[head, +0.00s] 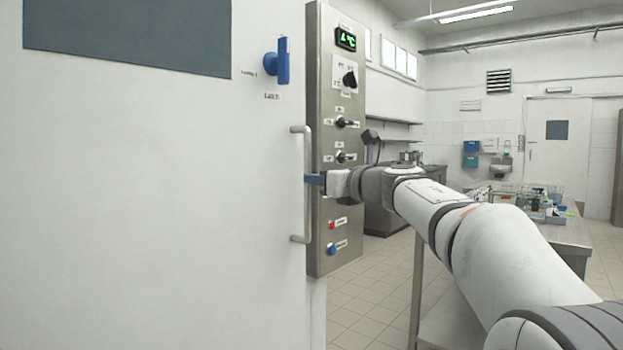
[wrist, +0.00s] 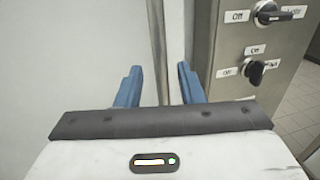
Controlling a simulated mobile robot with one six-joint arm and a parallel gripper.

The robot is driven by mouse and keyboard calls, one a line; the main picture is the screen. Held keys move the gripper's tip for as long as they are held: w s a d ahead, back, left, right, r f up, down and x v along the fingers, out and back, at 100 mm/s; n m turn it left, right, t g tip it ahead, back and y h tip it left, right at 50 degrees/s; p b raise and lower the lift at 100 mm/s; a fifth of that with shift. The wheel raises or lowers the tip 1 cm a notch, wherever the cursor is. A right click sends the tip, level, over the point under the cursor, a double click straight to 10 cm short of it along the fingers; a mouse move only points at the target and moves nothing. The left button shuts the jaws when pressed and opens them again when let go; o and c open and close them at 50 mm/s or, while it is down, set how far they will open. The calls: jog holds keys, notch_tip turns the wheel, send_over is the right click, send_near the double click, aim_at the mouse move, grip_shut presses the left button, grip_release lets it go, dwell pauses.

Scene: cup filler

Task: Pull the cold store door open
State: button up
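The white cold store door (head: 150,200) fills the left of the head view. Its pale vertical handle (head: 305,215) stands near the door's right edge and shows as an upright bar in the wrist view (wrist: 158,45). A blue latch (head: 283,62) sits higher on the door, its lever upright. My gripper (head: 311,180) is at about mid-height of the handle. In the wrist view its two blue fingers are spread (wrist: 159,76), with the bar between them and gaps on both sides. The bar's lower part is hidden behind my gripper.
A steel control panel (head: 325,215) with black knobs, buttons and a green display stands close right of the handle. A steel table (head: 570,235) with bottles and a rack is at the right. Tiled floor (head: 370,290) shows free between them.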

jog(key=v, duration=0.2)
jog(key=shift+s+d, duration=0.25)
jog(key=shift+s, duration=0.1)
jog(key=s+d+r+m+t+h+p, duration=0.15)
jog(key=d+m+h+p, duration=0.3)
jog(key=m, duration=0.45)
jog(key=s+d+r+m+t+h+p, duration=0.1)
jog(key=d+r+m+t+h+p, duration=0.2)
jog(key=d+m+p, duration=0.4)
jog(key=s+d+f+m+g+h+p, duration=0.45)
jog(key=s+m+h+p, duration=0.2)
jog(key=m, duration=0.65)
jog(key=s+a+f+m+g+y+p, duration=0.1)
jog(key=s+f+m+g+p, duration=0.4)
jog(key=s, duration=0.7)
jog(key=s+a+f+m+g+y+p, duration=0.1)
jog(key=s+f+m+g+p, duration=0.4)
jog(key=s+m, duration=0.5)
jog(key=s+a+f+g, duration=0.1)
jog(key=s+f, duration=0.1)
jog(key=s, duration=0.1)
jog(key=shift+s+a+f, duration=0.25)
jog(key=shift+a+f, duration=0.15)
